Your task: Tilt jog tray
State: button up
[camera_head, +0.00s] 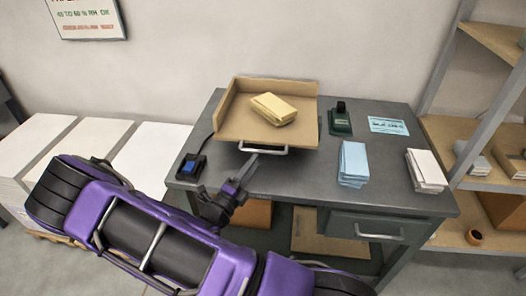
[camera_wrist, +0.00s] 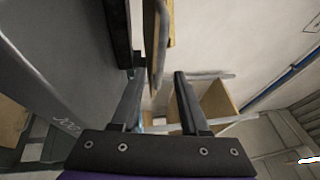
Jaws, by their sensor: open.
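The jog tray (camera_head: 230,122) is a tan tray with raised walls at its left and back, on a dark unit on the grey desk. A stack of yellow paper (camera_head: 273,108) lies on it, slightly askew. A silver bar handle (camera_head: 264,150) runs along the tray's front edge. My gripper (camera_head: 241,174) is open and empty, in front of the tray and just below left of the handle. In the wrist view, the open fingers (camera_wrist: 158,76) point toward a thin tan edge with a pale bar, seen edge-on; whether they touch it cannot be told.
On the grey desk (camera_head: 300,172) are a blue-topped switch box (camera_head: 191,166) at left, a dark green device (camera_head: 340,121), a blue paper stack (camera_head: 353,163), a white stack (camera_head: 426,171) and a card (camera_head: 388,124). Shelving (camera_head: 482,130) stands right; white paper stacks (camera_head: 150,150) stand left.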

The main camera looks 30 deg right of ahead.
aim_at(263, 151)
jog(key=x, duration=0.6)
jog(key=shift+d, duration=0.1)
jog(key=shift+c, duration=0.3)
grip_shut()
dwell(1.0)
